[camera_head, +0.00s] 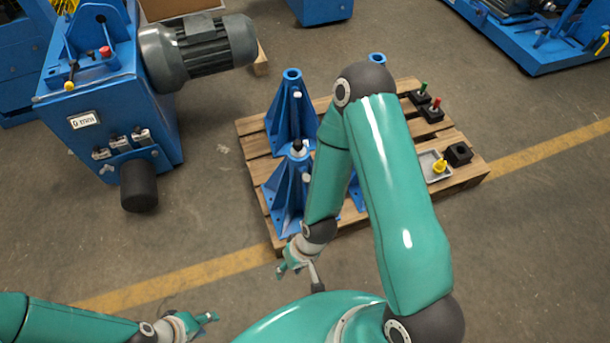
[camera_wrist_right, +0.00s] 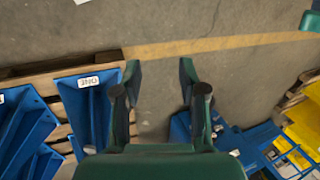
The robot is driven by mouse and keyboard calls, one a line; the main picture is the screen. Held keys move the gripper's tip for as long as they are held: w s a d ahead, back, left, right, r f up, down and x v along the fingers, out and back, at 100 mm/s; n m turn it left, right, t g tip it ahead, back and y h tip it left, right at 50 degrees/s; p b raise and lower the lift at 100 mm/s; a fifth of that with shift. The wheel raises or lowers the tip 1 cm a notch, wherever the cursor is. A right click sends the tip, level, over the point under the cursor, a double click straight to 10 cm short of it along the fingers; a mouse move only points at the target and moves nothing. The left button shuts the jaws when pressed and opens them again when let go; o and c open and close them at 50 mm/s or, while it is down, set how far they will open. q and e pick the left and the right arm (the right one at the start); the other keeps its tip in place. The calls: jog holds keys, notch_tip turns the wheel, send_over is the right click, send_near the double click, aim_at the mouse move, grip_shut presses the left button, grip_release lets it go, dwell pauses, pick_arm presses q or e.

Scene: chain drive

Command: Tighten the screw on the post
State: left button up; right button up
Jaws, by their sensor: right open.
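Blue finned posts stand on a wooden pallet; a back-left post (camera_head: 291,115) and a front-left post (camera_head: 290,190) show best in the head view. The front-left post has a dark piece (camera_head: 298,147) on its top and a small pale, screw-like part (camera_head: 305,178) on its side. My right arm hides other posts. My right gripper (camera_head: 294,266) is open and empty in front of the pallet, apart from the posts; its spread fingers show in the right wrist view (camera_wrist_right: 160,95). My left gripper (camera_head: 208,324) is low at the left, away from the posts; its jaws are unclear.
The pallet (camera_head: 258,143) also holds black blocks with green and red tops (camera_head: 432,108), a grey tray (camera_head: 432,160) with a yellow piece and a black block (camera_head: 459,154). A blue machine with a grey motor (camera_head: 200,50) stands at the left. Floor is clear before the pallet.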

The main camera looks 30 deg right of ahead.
jog(key=shift+d, duration=0.1)
jog(key=shift+o, duration=2)
jog(key=w+d+f+t+b, duration=0.3)
jog(key=w+f+t, duration=0.1)
jog(key=w+f, duration=0.2)
jog(key=shift+w+d+f+b, duration=0.2)
jog(key=shift+w+f+b, duration=0.2)
jog(key=shift+f, duration=0.4)
jog(key=m+t+h+b, duration=0.5)
jog(key=t+h+b, duration=0.3)
jog(key=t+b, duration=0.6)
send_near(308, 178)
jog(key=shift+g, duration=0.6)
jog(key=x, duration=0.3)
jog(key=b+x, duration=0.1)
jog(key=x, duration=0.2)
jog(key=r+b+x, duration=0.1)
jog(key=x, duration=0.3)
jog(key=shift+a, duration=0.15)
